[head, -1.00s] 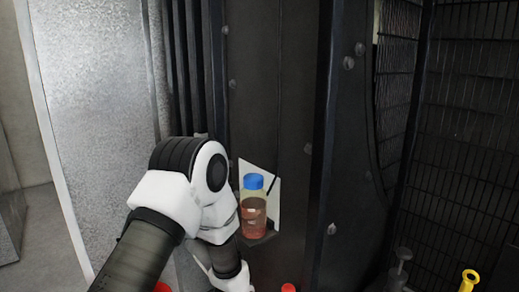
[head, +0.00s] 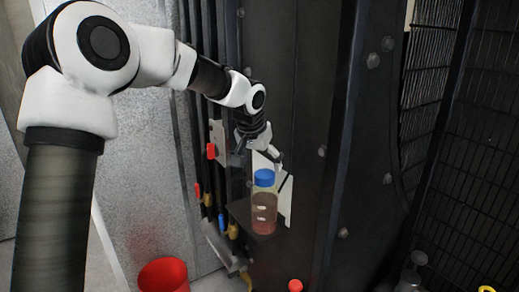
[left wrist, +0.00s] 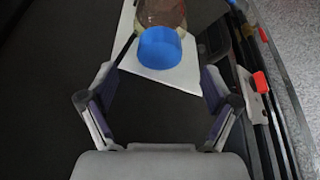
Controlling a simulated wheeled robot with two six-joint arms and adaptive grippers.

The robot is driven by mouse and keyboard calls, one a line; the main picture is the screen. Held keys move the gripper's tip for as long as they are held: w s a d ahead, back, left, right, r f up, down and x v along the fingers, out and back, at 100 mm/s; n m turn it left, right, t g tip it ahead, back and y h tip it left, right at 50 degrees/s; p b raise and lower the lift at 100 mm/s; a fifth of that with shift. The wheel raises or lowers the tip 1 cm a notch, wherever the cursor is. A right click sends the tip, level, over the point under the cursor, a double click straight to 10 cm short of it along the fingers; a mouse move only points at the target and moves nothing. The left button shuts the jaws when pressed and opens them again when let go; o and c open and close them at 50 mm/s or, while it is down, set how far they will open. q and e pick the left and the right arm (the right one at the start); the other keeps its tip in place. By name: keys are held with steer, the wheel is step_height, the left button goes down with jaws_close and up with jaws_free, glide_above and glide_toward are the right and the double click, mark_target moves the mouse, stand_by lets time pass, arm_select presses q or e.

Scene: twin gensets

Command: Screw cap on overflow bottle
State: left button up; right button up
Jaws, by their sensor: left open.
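The overflow bottle (head: 264,212) holds reddish liquid and stands upright on a small dark shelf (head: 240,213) against the black panel. Its blue cap (head: 264,178) sits on its top; I cannot tell how tightly. In the left wrist view the cap (left wrist: 159,48) is ahead of the fingers, with part of the bottle (left wrist: 162,12) beyond it. My left gripper (head: 262,158) is just above and behind the cap in the head view. In the left wrist view the gripper (left wrist: 157,98) is open and empty, its fingers apart from the cap. My right gripper is not in view.
A white card (head: 284,195) is behind the bottle. Red, blue and yellow valve handles and pipes (head: 222,222) are left of the shelf. A red bucket (head: 164,275) is below left, and a red knob (head: 295,286) below. A mesh guard (head: 465,150) stands at right.

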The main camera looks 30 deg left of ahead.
mark_target(261, 174)
arm_select(q)
steer(key=x, duration=0.4)
steer(key=shift+w+f+p, duration=0.1)
steer(key=shift+w+p, duration=0.05)
steer(key=shift+p, duration=0.25)
steer(key=c, duration=1.2)
steer(key=m+p, duration=0.1)
steer(key=p, duration=0.1)
steer(key=r+m+h+p, duration=0.1)
steer(key=p, duration=0.2)
steer(key=shift+s+a+r+p, duration=0.2)
steer(key=shift+s+r+p, duration=0.1)
steer(key=shift+r+p, duration=0.05)
steer(key=shift+a+f+m+p, duration=0.1)
steer(key=shift+f+m+p, duration=0.35)
steer(key=shift+m, duration=0.35)
steer(key=shift+w+f+m+h+b, duration=0.15)
steer(key=shift+f+m+h+b, duration=0.3)
steer(key=shift+b, duration=0.2)
steer(key=m, duration=0.1)
steer(key=m+h, duration=0.1)
steer(key=m, duration=0.1)
steer(key=m+g, duration=0.1)
steer(key=shift+a+m+h, duration=0.25)
steer(key=shift+m, duration=0.1)
